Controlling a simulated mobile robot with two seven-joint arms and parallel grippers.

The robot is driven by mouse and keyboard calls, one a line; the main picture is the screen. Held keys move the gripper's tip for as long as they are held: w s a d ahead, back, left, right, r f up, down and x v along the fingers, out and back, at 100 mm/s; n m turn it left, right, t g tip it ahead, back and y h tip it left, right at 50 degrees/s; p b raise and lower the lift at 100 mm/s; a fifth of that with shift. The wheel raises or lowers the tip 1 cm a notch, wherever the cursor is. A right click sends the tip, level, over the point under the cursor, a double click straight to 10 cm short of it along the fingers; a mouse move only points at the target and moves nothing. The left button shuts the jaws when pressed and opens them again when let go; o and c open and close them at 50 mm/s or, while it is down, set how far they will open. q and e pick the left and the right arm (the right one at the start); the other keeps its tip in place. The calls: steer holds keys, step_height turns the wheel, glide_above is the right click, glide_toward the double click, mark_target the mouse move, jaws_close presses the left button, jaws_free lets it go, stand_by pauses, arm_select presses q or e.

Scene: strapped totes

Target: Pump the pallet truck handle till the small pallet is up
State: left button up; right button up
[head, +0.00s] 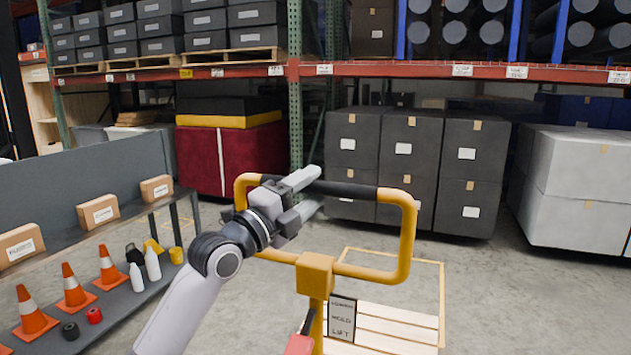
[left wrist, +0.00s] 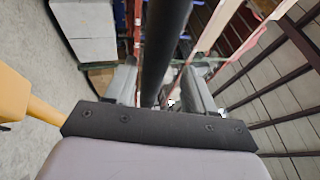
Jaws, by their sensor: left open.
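The yellow pallet truck handle (head: 409,240) is an upright loop with a black grip (head: 350,189) along its top bar. My left gripper (head: 318,188) is at the left part of the grip, one finger above and one below it. In the left wrist view the dark grip (left wrist: 166,40) runs between the two open fingers (left wrist: 160,88); I cannot tell whether either finger touches it. The small pallet (head: 395,335), with pale wooden slats, lies low behind the handle, partly hidden by the post and a sign (head: 341,319). My right gripper is not in view.
A yellow floor outline (head: 442,290) surrounds the pallet. At left, a shelf holds cartons (head: 98,211), with traffic cones (head: 73,286) and bottles (head: 152,262) below. Dark stacked boxes (head: 409,150) and white boxes (head: 580,180) stand behind. The floor at right is clear.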

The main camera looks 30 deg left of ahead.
arm_select(q)
steer(key=shift+x, duration=1)
